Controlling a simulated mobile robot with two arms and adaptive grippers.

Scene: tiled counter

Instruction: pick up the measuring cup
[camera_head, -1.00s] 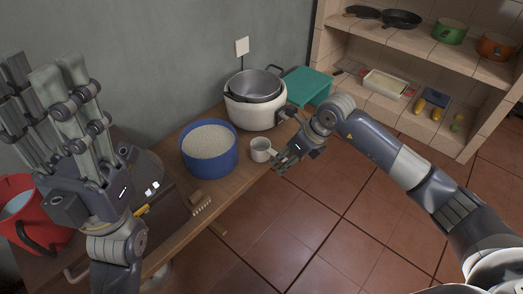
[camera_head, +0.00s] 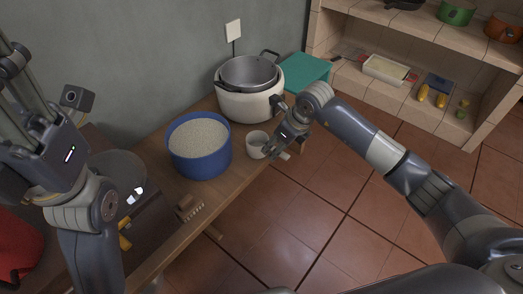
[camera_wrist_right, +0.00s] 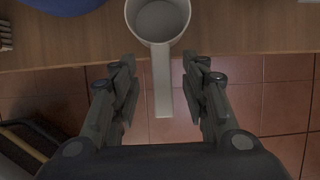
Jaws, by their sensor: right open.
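The measuring cup (camera_head: 256,147) is a small pale cup standing near the front edge of the wooden table, right of the blue pot. In the right wrist view, the cup (camera_wrist_right: 158,18) is at the top and its long flat handle (camera_wrist_right: 162,85) points toward me past the table edge. My right gripper (camera_head: 278,149) is open beside the cup. In the wrist view its fingers (camera_wrist_right: 160,65) lie on either side of the handle, with gaps on both sides. My left gripper (camera_head: 30,110) is raised at the far left, its fingers partly cut off by the frame.
The blue pot (camera_head: 200,165) of grain stands left of the cup. A white pot (camera_head: 248,104) with a metal pan (camera_head: 250,73) in it stands behind. A brush-like block (camera_head: 189,208) lies at the front edge. Tiled shelves stand at right; the floor between is clear.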

